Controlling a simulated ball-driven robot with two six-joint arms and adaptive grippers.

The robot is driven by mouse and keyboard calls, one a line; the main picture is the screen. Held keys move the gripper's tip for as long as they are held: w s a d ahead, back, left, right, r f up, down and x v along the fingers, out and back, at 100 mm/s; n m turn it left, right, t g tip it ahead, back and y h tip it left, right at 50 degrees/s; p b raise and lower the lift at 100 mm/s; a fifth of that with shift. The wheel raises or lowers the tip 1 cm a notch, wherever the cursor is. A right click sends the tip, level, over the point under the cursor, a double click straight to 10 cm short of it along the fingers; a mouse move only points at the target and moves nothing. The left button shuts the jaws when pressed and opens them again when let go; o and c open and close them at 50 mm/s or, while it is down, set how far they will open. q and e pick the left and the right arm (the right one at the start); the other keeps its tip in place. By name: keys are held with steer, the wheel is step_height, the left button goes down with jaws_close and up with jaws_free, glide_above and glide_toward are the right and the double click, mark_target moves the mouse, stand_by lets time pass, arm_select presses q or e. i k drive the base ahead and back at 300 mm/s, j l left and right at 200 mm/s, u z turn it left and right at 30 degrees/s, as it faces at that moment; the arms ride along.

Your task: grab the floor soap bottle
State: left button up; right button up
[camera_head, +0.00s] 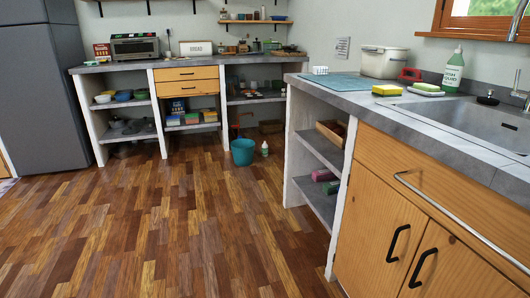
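A small white bottle (265,149) with what looks like a green label stands upright on the wooden floor, just right of a teal bucket (243,151). It is small in view and its label cannot be read. A larger bottle (453,70), green with a white label, stands upright on the counter behind the sink at the right. Neither of my grippers shows in the head view.
Open wooden floor (160,225) lies in front of the bucket and small bottle. The near counter (440,135) with wooden doors fills the right side. A back counter (135,66) with shelves runs along the wall. A grey fridge (45,95) stands at the left.

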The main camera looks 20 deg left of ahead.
mark_target(264, 147)
steer(key=i+j+u, duration=0.65)
steer(key=i, duration=0.2)
steer(key=i+j+u, duration=0.1)
steer(key=i+u, duration=0.2)
steer(key=i, duration=0.15)
steer(key=i+u, duration=0.3)
steer(key=i, duration=2.4)
